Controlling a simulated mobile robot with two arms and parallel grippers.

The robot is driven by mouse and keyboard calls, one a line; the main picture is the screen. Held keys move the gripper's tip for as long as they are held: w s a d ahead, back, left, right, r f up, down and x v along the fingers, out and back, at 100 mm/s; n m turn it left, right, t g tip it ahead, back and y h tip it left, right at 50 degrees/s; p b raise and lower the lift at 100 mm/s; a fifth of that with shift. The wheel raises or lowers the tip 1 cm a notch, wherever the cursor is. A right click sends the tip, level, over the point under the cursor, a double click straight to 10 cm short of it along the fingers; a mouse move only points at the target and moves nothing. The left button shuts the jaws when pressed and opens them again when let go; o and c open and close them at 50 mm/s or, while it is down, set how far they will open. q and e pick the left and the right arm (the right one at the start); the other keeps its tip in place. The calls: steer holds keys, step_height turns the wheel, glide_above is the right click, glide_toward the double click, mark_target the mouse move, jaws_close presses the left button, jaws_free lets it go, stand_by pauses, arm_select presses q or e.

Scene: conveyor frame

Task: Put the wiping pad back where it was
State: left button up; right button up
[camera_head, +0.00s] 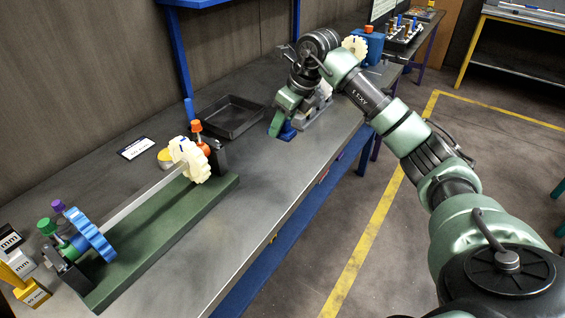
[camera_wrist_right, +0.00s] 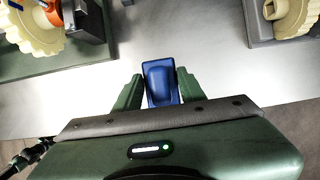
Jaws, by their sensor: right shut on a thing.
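The wiping pad appears to be the blue block (camera_wrist_right: 160,82) between the two green fingers of my right gripper (camera_wrist_right: 160,92) in the right wrist view. The fingers are shut on it from both sides. In the head view my right gripper (camera_head: 281,124) points down over the grey bench, right of the black tray. A bit of the blue pad (camera_head: 288,131) shows beside the fingers there, low at the bench top. I cannot tell whether it touches the surface. My left gripper is not in view.
A black tray (camera_head: 231,117) lies on the bench (camera_head: 215,232) left of my right gripper. A green base (camera_head: 160,236) carries a shaft with a blue gear (camera_head: 91,235) and a cream gear (camera_head: 189,159). A grey fixture (camera_head: 318,108) stands close behind the gripper. The bench front is clear.

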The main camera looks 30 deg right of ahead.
mark_target(278, 169)
step_height(278, 169, down, 13)
steer(key=shift+r+p, duration=0.1)
steer(key=shift+p, duration=0.2)
steer(key=shift+f, duration=0.2)
steer(key=o, duration=1.3)
steer(key=shift+r, duration=0.1)
steer(key=shift+r, duration=0.25)
steer(key=v, duration=1.1)
steer(key=shift+s+d+r+b, duration=0.1)
steer(key=shift+s+r+b, duration=0.2)
steer(key=shift+b, duration=0.05)
